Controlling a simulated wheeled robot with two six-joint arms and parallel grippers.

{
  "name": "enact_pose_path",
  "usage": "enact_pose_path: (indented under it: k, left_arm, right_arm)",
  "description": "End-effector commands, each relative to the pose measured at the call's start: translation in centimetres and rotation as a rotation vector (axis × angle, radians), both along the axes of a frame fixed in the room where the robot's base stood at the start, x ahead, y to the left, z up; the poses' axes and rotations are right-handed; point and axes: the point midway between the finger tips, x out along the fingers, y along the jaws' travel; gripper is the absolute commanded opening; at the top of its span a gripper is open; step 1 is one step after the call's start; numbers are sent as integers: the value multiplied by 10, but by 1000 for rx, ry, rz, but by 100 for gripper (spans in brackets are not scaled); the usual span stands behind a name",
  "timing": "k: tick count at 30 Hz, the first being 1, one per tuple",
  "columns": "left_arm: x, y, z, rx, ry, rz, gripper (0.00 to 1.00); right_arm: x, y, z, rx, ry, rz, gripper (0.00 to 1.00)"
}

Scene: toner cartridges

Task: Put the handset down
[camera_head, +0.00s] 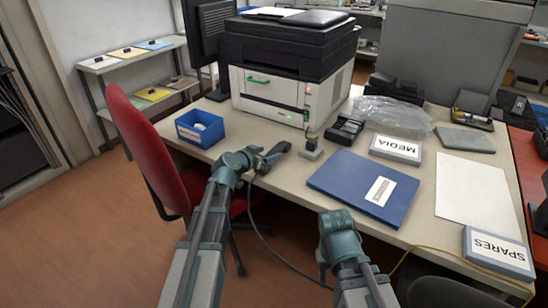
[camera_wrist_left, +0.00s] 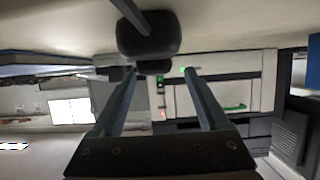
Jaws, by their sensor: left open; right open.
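The handset (camera_head: 277,151) is a small dark object near the front edge of the table, just in front of the printer. My left gripper (camera_head: 262,163) is close beside it. In the left wrist view the dark, rounded handset (camera_wrist_left: 148,40) appears at the ends of the open fingers (camera_wrist_left: 160,78), against the pale tabletop. Whether a finger touches it is unclear. A dark cable (camera_head: 262,236) hangs from near the left gripper toward the floor. My right gripper (camera_head: 337,226) is low in front of the table; its fingers are mostly hidden.
A small grey stand (camera_head: 310,150) is right of the handset. A blue bin (camera_head: 200,129), the printer (camera_head: 275,85) and a blue folder (camera_head: 364,186) lie around it on the table (camera_head: 262,128). A red chair (camera_head: 150,150) stands at the left.

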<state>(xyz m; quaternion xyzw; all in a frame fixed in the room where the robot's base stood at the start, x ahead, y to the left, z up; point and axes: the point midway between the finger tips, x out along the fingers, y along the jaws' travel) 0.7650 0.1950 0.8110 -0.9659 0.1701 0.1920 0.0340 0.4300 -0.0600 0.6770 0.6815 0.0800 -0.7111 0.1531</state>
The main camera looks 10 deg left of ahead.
Motion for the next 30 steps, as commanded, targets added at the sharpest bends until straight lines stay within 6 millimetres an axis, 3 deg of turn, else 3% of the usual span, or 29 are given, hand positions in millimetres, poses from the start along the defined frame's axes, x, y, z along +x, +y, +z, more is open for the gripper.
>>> enact_pose_path:
  k: [8, 16, 27, 29, 30]
  left_arm:
    - [36, -15, -16, 1, 0, -1, 78]
    - [37, -17, -15, 0, 0, 0, 76]
    - [37, -17, -15, 0, 0, 0, 9]
    - [37, -17, -15, 0, 0, 0, 0]
    - [37, -17, -15, 0, 0, 0, 0]
  right_arm:
    - [0, 0, -16, 0, 0, 0, 50]
    - [0, 0, -15, 0, 0, 0, 50]
    - [0, 0, -15, 0, 0, 0, 50]
    - [0, 0, -15, 0, 0, 0, 50]
    - [0, 0, -15, 0, 0, 0, 50]
